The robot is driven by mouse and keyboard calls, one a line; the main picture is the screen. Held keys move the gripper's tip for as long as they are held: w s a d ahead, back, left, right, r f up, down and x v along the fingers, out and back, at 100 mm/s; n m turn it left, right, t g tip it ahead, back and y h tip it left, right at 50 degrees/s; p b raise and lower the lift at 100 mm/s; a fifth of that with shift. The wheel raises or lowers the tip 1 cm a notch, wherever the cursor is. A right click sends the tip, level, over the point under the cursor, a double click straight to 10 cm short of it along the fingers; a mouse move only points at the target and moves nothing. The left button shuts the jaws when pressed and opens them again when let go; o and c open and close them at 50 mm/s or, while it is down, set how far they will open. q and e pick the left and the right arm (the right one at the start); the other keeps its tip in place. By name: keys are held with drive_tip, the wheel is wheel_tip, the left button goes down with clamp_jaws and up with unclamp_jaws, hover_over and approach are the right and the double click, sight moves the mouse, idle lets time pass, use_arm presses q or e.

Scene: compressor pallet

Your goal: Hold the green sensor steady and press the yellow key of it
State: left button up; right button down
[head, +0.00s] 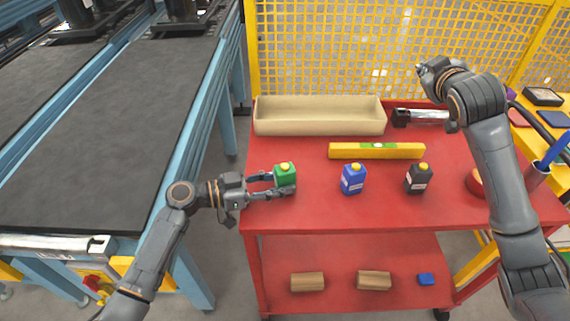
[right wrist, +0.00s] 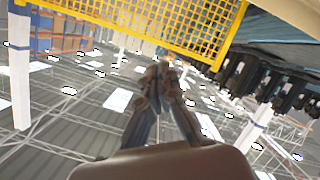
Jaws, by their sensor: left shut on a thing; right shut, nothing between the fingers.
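The green sensor (head: 285,176) stands upright at the left edge of the red cart's top, with its yellow key (head: 285,166) on top. My left gripper (head: 284,182) comes in from the left and is shut on the green sensor, one finger on either side of it. The yellow key is uncovered. My right gripper (head: 420,70) is raised above the back right of the cart, far from the sensor. It is shut and empty; in the right wrist view its fingertips (right wrist: 160,72) meet, with the ceiling behind them.
On the red cart (head: 300,219) stand a blue sensor (head: 353,179) and a black sensor (head: 418,178), both with yellow keys. A yellow level (head: 376,151) and a beige tray (head: 320,119) lie behind. A yellow mesh fence (head: 340,50) closes the back. A conveyor (head: 110,130) runs at left.

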drive_tip(key=s+a+f+n+g+y, duration=0.1)
drive_tip(key=s+a+n+g+y, duration=0.1)
drive_tip(key=a, duration=0.6)
drive_tip(key=s+a+f+n+g+y, duration=0.1)
drive_tip(key=s+a+n+y, duration=0.15)
drive_tip(key=a, duration=0.65)
drive_tip(key=n+g+y, duration=0.3)
drive_tip(key=n+g, duration=0.2)
drive_tip(key=n, duration=0.2)
hover_over(287, 168)
wheel_tip(287, 168, down, 2)
drive_tip(key=shift+f+m, duration=0.1)
drive_tip(key=shift+m, duration=0.15)
drive_tip(key=shift+f, duration=4.4)
drive_tip(key=shift+f, duration=0.15)
drive_tip(key=shift+f, duration=0.25)
drive_tip(key=shift+f, duration=0.5)
